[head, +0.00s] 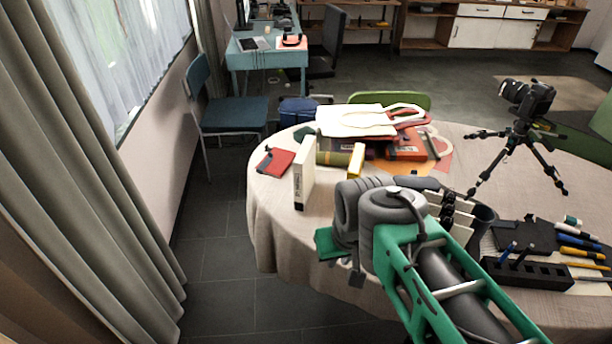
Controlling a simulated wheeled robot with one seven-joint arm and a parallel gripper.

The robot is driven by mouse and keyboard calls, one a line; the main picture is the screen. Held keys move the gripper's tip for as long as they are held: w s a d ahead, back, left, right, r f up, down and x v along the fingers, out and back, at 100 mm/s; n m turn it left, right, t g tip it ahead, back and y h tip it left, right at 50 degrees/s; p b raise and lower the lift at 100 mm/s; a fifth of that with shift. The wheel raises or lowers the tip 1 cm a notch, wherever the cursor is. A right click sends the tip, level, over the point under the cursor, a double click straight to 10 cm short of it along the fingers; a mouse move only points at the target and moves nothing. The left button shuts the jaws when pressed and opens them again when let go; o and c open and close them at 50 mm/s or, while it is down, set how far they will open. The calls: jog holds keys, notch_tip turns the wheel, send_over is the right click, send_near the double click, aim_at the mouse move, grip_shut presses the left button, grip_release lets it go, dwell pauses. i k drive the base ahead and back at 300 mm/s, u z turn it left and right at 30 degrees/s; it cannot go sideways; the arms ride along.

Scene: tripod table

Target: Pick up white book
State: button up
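A white book (304,172) stands upright on the round, cloth-covered table (275,225), near its left edge, with its narrow spine facing me. My gripper (343,258) is in front of and slightly right of the book in the head view, lower in the picture and apart from it. The wrist and arm cover much of the gripper, so its fingers cannot be made out clearly. No object shows in it.
A red notebook (275,161) lies left of the white book. Behind are stacked books and a white tote bag (355,121). A camera tripod (520,140) and black tool holder (527,273) are at right.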

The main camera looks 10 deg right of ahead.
aim_at(303, 163)
jog(key=u, duration=2.6)
jog(key=k, duration=0.65)
jog(key=z, duration=0.7)
jog(key=i, duration=1)
